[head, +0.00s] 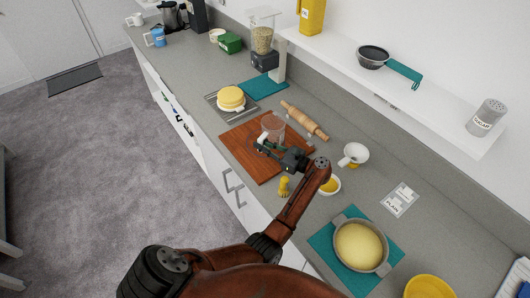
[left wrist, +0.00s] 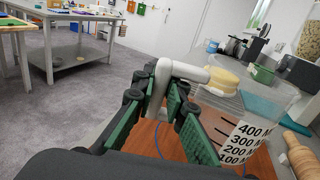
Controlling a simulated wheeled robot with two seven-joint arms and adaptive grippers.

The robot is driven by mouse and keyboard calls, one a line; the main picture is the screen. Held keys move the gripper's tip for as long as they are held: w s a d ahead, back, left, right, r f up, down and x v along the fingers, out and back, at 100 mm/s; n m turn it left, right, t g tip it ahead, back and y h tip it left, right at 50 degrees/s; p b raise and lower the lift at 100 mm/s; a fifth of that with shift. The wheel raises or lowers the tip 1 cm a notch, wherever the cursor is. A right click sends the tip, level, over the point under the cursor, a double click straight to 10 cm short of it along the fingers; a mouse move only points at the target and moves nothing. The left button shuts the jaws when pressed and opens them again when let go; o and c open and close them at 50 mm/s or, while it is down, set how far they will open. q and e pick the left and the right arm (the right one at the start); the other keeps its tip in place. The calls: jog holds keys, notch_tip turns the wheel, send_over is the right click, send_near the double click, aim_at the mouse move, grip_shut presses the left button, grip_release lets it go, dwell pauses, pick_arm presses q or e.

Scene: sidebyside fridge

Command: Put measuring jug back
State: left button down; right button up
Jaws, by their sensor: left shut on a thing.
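The measuring jug (head: 273,126) is clear, with a white handle. It shows over the brown wooden board (head: 245,159) on the counter; I cannot tell whether it touches the board. In the left wrist view the jug (left wrist: 255,112) is at the right, with black volume marks on its wall and its white handle reaching between my fingers. My left gripper (head: 266,148) is shut on the handle, at the near side of the jug. Its green-padded fingers also show in the left wrist view (left wrist: 156,108). My right gripper is not in view.
A rolling pin (head: 305,120) lies just behind the board. A yellow pepper-like item (head: 284,187), a small bowl (head: 328,185) and a white cup (head: 354,154) stand to the right. A wall shelf (head: 430,92) overhangs the back.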

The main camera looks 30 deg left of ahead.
pick_arm(q)
notch_tip(320, 180, down, 2)
jog(key=shift+w+f, duration=0.1)
jog(key=shift+f, duration=0.15)
notch_tip(320, 180, down, 3)
jog(key=shift+f+b, duration=0.15)
jog(key=shift+b, duration=0.15)
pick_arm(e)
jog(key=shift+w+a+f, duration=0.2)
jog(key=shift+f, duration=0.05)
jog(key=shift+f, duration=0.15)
pick_arm(q)
jog(key=shift+f, duration=0.15)
jog(key=c, duration=2)
grip_release()
jog(key=shift+o, duration=0.2)
